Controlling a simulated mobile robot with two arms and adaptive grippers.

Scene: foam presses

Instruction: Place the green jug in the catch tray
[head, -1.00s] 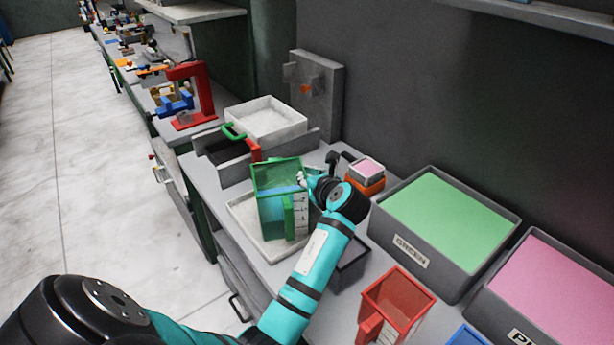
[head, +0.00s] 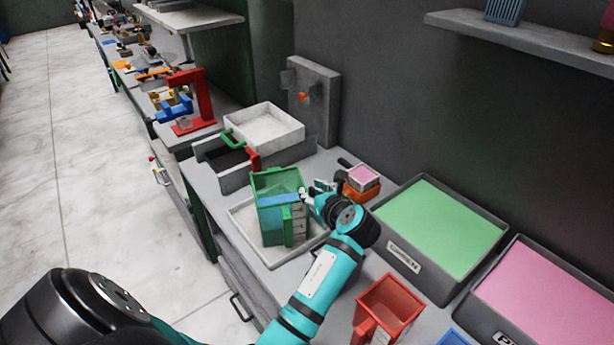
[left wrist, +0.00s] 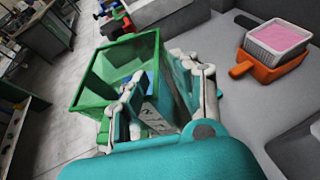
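The green jug (head: 268,225), a translucent square vessel with a handle, stands upright in the shallow pale tray (head: 243,228), seemingly the catch tray, in the head view. A blue patch shows inside it. The jug also shows in the left wrist view (left wrist: 95,85), just ahead of the fingers. My left gripper (head: 312,190) is at the jug's right side. In the left wrist view its fingers (left wrist: 160,95) are spread apart, one overlapping the jug, the other to its right. Whether a finger touches the jug is hard to tell. My right gripper is not in view.
An orange holder with a pink-filled cup (head: 363,177) stands right of my gripper. A red jug (head: 388,308) stands in front. Large green and pink foam bins (head: 440,230) fill the right. A grey press frame with a green handle (head: 233,139) and another white tray (head: 265,125) stand behind.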

